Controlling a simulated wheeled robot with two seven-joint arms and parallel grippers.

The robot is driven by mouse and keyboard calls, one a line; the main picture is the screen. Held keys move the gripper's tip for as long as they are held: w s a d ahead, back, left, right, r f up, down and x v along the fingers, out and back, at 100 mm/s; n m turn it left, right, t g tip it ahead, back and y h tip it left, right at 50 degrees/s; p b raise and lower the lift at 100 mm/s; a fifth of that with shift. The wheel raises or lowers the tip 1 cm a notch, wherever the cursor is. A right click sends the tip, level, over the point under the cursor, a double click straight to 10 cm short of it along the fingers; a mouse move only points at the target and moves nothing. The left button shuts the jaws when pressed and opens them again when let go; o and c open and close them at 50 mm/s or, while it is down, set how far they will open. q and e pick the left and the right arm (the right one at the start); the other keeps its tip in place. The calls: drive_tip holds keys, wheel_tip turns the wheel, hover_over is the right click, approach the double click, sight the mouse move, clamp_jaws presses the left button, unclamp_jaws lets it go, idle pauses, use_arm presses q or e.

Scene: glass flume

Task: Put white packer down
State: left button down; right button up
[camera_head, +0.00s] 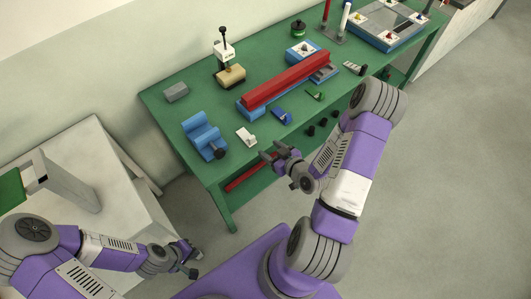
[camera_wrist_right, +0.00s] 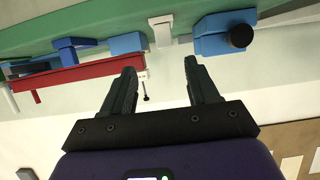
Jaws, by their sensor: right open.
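The white packer (camera_head: 246,137) lies on the green bench (camera_head: 165,110) near its front edge, between a blue block with a black knob (camera_head: 204,136) and a small dark-blue piece (camera_head: 282,117). The right wrist view shows a white piece (camera_wrist_right: 162,32) that looks like the packer, beyond my fingertips and apart from them. My right gripper (camera_head: 270,159) is open and empty, just off the bench's front edge and near the packer. It also shows in the right wrist view (camera_wrist_right: 160,68). My left gripper (camera_head: 192,260) is low at the left, away from the bench; its jaw gap is unclear.
A long red bar (camera_head: 286,79) on a blue base lies along the bench behind the packer. A small green piece (camera_head: 315,95) and a grey block (camera_head: 176,92) are also on the bench. A pale table (camera_head: 95,165) stands at the left. Open floor lies right.

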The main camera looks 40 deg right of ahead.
drive_tip(key=s+a+f+m+g+y, duration=0.1)
drive_tip(key=s+a+f+g, duration=0.4)
drive_tip(key=a, duration=0.5)
drive_tip(key=s+a+f+m+g+y, duration=0.2)
drive_tip(key=s+a+f+g, duration=0.4)
drive_tip(key=a, duration=0.5)
drive_tip(key=shift+s+f+m+g, duration=0.2)
drive_tip(key=shift+f+m+g, duration=0.1)
drive_tip(key=shift+f+g, duration=0.65)
wheel_tip(320, 180, down, 4)
drive_tip(key=b, duration=0.3)
drive_tip(key=shift+r+b, duration=0.2)
drive_tip(key=shift+b, duration=0.15)
